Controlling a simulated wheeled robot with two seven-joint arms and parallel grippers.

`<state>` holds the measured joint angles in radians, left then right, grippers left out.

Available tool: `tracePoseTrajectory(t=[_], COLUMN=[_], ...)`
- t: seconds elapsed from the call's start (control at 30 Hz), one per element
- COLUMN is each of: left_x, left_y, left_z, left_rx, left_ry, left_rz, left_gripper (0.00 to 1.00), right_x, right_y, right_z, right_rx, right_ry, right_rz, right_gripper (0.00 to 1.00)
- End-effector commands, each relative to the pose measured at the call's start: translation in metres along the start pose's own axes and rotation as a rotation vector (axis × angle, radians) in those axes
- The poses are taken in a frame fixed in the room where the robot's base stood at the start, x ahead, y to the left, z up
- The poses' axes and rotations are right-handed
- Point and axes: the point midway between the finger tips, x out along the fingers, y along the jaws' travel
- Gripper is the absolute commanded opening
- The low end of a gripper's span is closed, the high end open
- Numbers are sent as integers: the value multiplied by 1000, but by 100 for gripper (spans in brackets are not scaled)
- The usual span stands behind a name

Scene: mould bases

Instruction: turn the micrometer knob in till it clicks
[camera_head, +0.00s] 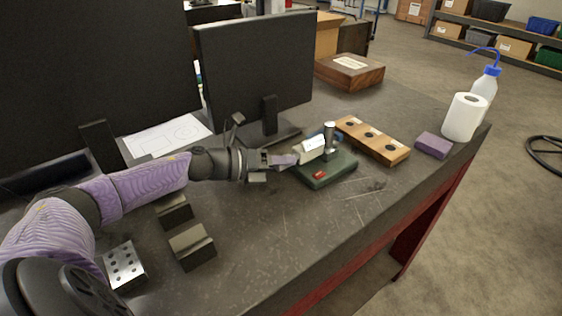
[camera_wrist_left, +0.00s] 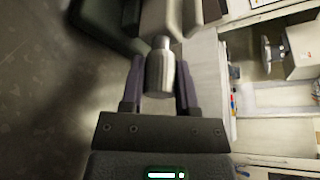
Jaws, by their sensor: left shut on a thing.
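The micrometer (camera_head: 313,143) has a pale body and is held on a dark green base (camera_head: 330,172) with a silver post and a small red label. My left gripper (camera_head: 288,160) reaches it from the left. In the left wrist view the silver micrometer knob (camera_wrist_left: 160,72) sits between the two purple fingers of my left gripper (camera_wrist_left: 161,80), which is shut on it. The knob's far end runs into the pale body. In the head view the gripper mostly hides the knob. My right gripper is not in view.
A wooden block with dark round insets (camera_head: 372,140) lies right of the base. A purple block (camera_head: 433,146), paper roll (camera_head: 464,118) and wash bottle stand farther right. A monitor (camera_head: 256,70) stands behind. Metal blocks (camera_head: 192,247) lie near my left arm. The front right bench is clear.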

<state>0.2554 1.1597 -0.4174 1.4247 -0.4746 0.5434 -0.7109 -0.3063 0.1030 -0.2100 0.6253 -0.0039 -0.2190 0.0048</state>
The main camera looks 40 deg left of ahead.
Motion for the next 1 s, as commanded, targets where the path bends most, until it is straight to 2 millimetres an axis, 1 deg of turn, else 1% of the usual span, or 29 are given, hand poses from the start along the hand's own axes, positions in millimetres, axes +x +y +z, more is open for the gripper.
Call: tracePoseTrajectory(t=[0.27,0.67,1.0], left_x=[-1,-1,-1], left_y=[-2,-4,-5], left_z=[1,2,3], left_rx=[132,476,774], left_ry=[0,0,-1], left_rz=[54,196,319], left_gripper=[0,0,0], right_x=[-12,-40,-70], right_y=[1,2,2], right_z=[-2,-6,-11], right_rx=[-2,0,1], right_ry=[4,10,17], right_rz=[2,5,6], right_gripper=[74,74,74])
